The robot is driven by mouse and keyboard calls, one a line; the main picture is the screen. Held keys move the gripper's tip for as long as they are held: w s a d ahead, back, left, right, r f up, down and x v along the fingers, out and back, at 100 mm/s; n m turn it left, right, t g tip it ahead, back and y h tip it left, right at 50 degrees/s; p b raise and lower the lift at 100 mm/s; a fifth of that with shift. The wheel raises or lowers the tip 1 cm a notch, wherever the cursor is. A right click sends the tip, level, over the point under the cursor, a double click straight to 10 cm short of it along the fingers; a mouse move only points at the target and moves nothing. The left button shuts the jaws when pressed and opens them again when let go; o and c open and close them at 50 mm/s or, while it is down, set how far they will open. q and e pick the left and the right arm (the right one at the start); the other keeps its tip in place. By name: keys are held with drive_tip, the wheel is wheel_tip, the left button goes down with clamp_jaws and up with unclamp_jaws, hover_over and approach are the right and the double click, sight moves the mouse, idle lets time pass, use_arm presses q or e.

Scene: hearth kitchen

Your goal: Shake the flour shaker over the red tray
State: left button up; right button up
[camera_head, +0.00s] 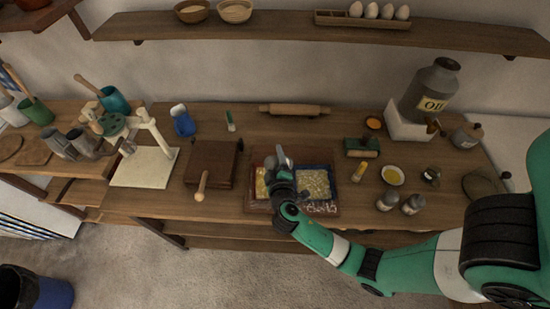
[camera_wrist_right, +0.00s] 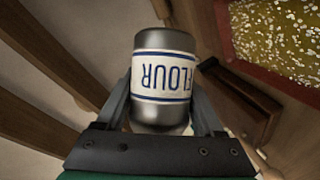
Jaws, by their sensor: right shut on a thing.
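The flour shaker (camera_wrist_right: 165,45) is a grey metal cylinder with a white label reading FLOUR in blue, upside down in the right wrist view. My right gripper (camera_wrist_right: 163,92) is shut on it, one finger on each side. In the head view my right gripper (camera_head: 278,172) is above the tray area, and its hand hides part of what lies below. The red tray (camera_wrist_right: 235,50) shows at the upper right of the wrist view, with a yellowish filling flecked with white. Its filling also shows in the head view (camera_head: 261,184). My left gripper is not in view.
A blue-edged section (camera_head: 331,180) adjoins on the right. Two grey shakers (camera_head: 388,200) (camera_head: 413,204), a bowl (camera_head: 391,175) and an oil can (camera_head: 432,90) stand to the right. A dark board (camera_head: 212,160) lies to the left, and a rolling pin (camera_head: 294,110) lies behind.

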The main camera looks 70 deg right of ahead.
drive_tip(key=m+y+p, duration=0.1)
drive_tip(key=m+p, duration=0.1)
drive_tip(key=r+m+t+y+p, duration=0.1)
drive_tip(key=m+p, duration=0.1)
drive_tip(key=m+y+p, duration=0.1)
drive_tip(key=p, duration=0.1)
drive_tip(key=shift+s+d+r+m+t+y, duration=0.25)
drive_tip(key=shift+r+m+t+y, duration=0.05)
drive_tip(key=shift+r+m+y, duration=0.1)
drive_tip(key=shift+f+m+y, duration=0.1)
drive_tip(key=shift+m+y, duration=0.2)
drive_tip(key=shift+f+m+t+y+p, duration=0.15)
drive_tip(key=shift+m+t+y+p, duration=0.15)
drive_tip(key=shift+m, duration=0.1)
